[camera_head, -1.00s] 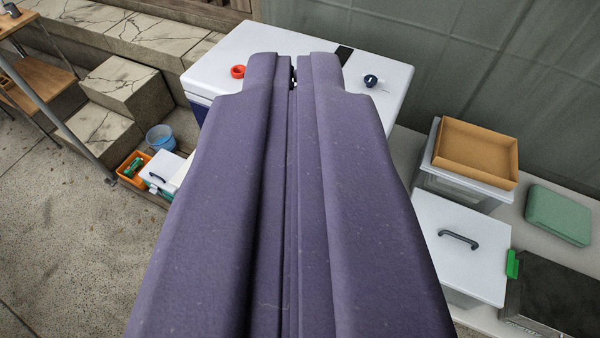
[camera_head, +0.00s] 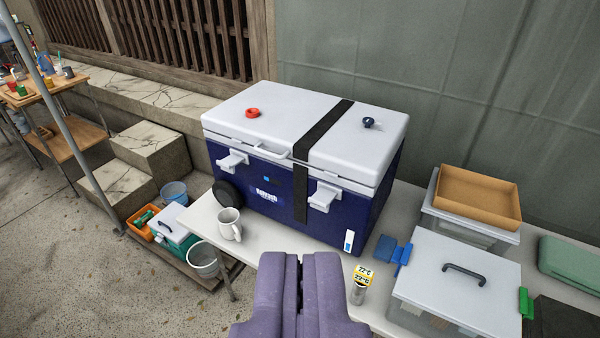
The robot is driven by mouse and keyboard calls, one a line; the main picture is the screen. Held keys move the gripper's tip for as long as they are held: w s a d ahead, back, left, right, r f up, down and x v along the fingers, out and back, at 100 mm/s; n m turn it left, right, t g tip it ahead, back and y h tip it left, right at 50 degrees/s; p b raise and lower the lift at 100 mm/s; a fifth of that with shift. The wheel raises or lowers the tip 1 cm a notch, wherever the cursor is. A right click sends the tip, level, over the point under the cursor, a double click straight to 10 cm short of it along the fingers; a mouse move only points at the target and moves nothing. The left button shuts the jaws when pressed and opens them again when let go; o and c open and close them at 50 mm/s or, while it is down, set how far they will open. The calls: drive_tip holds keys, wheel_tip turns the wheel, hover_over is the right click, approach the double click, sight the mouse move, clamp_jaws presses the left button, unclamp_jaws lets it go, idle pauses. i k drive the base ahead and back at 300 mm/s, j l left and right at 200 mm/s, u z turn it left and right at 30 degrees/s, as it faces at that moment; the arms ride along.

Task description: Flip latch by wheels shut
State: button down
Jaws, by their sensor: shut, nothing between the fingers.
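The blue cooler (camera_head: 265,202) with a white lid (camera_head: 270,115) stands on a white table. A black wheel (camera_head: 227,198) shows at its lower left corner. The white latch by the wheel (camera_head: 232,162) juts outward from the left of the cooler's front, just below the lid. A second white latch (camera_head: 323,197) juts out on the right of the front. The lid is down. My purple gripper (camera_head: 301,262) is shut and empty, in front of the cooler and lower in view, apart from both latches.
A white mug (camera_head: 230,224) stands before the wheel. A yellow-topped cylinder (camera_head: 361,284) and blue clips (camera_head: 393,252) are right of my gripper. A lidded clear box (camera_head: 455,272) stands farther right. A black strap (camera_head: 302,178) crosses the cooler.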

sight(228, 163)
drive_tip(key=i+j, duration=1.6)
drive_tip(key=i, duration=0.2)
drive_tip(key=i+j, duration=0.8)
drive_tip(key=i+u, duration=0.05)
drive_tip(key=i, duration=0.05)
